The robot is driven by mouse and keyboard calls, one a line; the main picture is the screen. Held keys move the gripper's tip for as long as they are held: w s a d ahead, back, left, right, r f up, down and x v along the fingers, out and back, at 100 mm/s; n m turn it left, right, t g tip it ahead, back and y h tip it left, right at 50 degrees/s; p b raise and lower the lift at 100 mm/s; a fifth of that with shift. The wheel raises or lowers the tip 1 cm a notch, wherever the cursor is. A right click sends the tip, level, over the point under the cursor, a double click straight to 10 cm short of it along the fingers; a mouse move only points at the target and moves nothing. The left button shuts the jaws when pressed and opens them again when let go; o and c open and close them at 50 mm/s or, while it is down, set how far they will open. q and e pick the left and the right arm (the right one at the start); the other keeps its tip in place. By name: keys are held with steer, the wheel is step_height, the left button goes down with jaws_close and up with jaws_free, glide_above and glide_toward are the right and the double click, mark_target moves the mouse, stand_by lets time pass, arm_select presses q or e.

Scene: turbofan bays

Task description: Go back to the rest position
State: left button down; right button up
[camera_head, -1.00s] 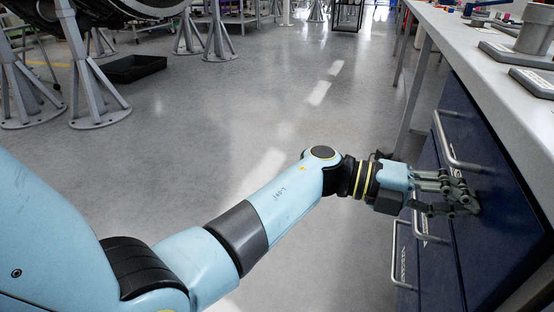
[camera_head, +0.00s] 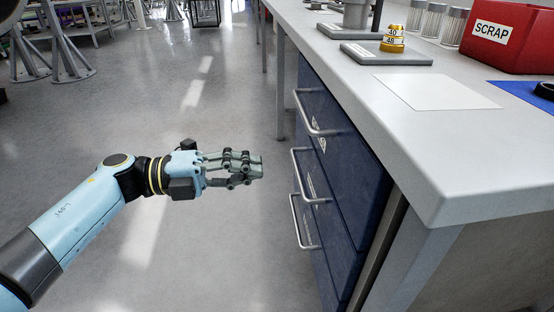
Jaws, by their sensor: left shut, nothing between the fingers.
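My left arm comes in from the lower left. My left gripper (camera_head: 250,168) is shut and empty, pointing right in mid-air over the grey floor. It is apart from the blue drawer unit (camera_head: 345,165) under the workbench, with a gap between its fingertips and the drawer handles (camera_head: 302,180). The drawers look closed. My right gripper is not in view.
The white workbench (camera_head: 440,150) fills the right side, its front corner close by. On it are a red SCRAP bin (camera_head: 508,38), a grey plate (camera_head: 387,53) with a yellow-banded part (camera_head: 392,39), and clear jars (camera_head: 433,20). Grey stands (camera_head: 65,50) are at back left. The floor between is open.

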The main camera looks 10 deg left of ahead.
arm_select(q)
steer(key=s+a+f+n+t+y+p, duration=0.2)
steer(key=s+a+f+n+y, duration=0.2)
steer(key=s+f+n, duration=0.4)
steer(key=s+a+f+n+t+y+p, duration=0.25)
steer(key=s+f+n+y, duration=0.25)
steer(key=f+n, duration=0.3)
steer(key=s+a+f+n+t+y+p, duration=0.2)
steer(key=s+a+f+n+y, duration=0.25)
steer(key=s+f+n, duration=0.4)
steer(key=s+a+f+n+g+y, duration=0.1)
steer(key=s+a+f+n+g, duration=0.1)
steer(key=s, duration=0.7)
steer(key=s+a+f+n+g+y+p, duration=0.1)
steer(key=s+a+f+n+g+y, duration=0.1)
steer(key=s+f+g, duration=0.3)
steer(key=s+a+f+n+g+y, duration=0.1)
steer(key=s+a+f+n+g, duration=0.1)
steer(key=s+f, duration=0.5)
steer(key=s+n+g, duration=0.1)
steer(key=s+g, duration=0.1)
steer(key=s, duration=0.4)
steer(key=shift+s, duration=0.4)
steer(key=shift+n+g+y, duration=0.25)
